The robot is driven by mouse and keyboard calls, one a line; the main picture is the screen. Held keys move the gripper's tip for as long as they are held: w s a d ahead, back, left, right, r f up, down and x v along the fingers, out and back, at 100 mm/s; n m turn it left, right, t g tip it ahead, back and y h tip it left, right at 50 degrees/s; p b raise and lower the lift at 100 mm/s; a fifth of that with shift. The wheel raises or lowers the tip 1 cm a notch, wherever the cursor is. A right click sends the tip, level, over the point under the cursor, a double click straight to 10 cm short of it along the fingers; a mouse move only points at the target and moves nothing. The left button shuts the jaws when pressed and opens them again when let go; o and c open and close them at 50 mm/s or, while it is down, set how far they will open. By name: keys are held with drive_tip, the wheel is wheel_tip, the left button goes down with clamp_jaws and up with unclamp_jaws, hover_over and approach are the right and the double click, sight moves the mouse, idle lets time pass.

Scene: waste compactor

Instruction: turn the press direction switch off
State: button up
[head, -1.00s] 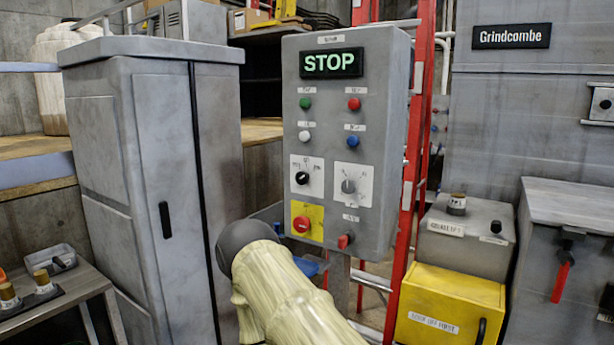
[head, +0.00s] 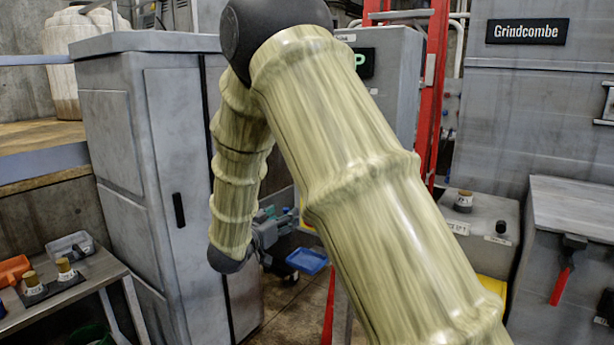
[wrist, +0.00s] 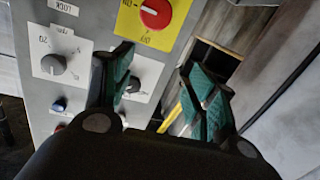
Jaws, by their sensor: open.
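The grey control panel (head: 397,80) is mostly hidden behind my arm in the head view. In the wrist view it appears turned over, with the panel face (wrist: 110,25) at the left. A black rotary knob (wrist: 132,84) on a white plate (wrist: 152,72) is partly covered by my gripper's left finger; it seems to be the direction switch, but its label and setting are unreadable. My gripper (wrist: 160,65) is open and empty, with its left finger in front of that plate and its right finger beyond the panel edge. The head view shows the gripper (head: 284,222) low beside the panel.
A red knob (wrist: 155,12) on a yellow plate and a grey dial (wrist: 53,64) flank the black knob. A tall grey cabinet (head: 110,120) stands left of my arm. A red ladder (head: 433,90) is behind the panel. A blue tray (head: 306,261) lies below.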

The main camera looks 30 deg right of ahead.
wheel_tip(320, 180, up, 9)
drive_tip(key=m+g+h, duration=0.2)
drive_tip(key=m, duration=0.1)
drive_tip(key=p+x, duration=0.4)
drive_tip(key=x, duration=0.7)
drive_tip(key=shift+s+d, duration=0.3)
drive_tip(key=shift+d, duration=0.05)
drive_tip(key=c, duration=1)
